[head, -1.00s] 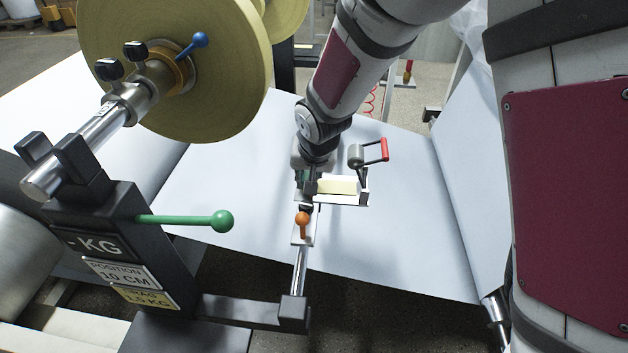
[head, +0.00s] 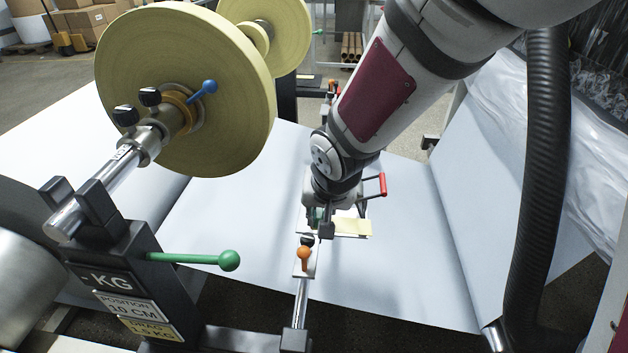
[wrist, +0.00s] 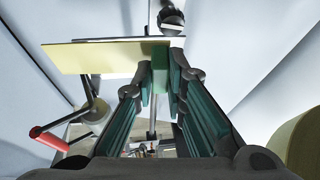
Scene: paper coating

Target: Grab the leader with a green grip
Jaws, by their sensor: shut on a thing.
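The leader is a pale yellow strip with a green grip. In the wrist view the strip (wrist: 95,57) reaches left from the green grip (wrist: 160,72), which sits between my fingers. My gripper (wrist: 159,80) is shut on this grip. In the head view the yellow strip (head: 352,227) shows just right of my gripper (head: 322,222), over a pale support. The grip is mostly hidden there by my wrist and fingers.
A red-handled crank (head: 382,185) stands close right of the leader. An orange knob (head: 304,257) on a metal rod lies just in front. A green-knobbed lever (head: 229,261) and a large yellow roll (head: 180,90) are to the left. White paper web (head: 230,220) spreads beneath.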

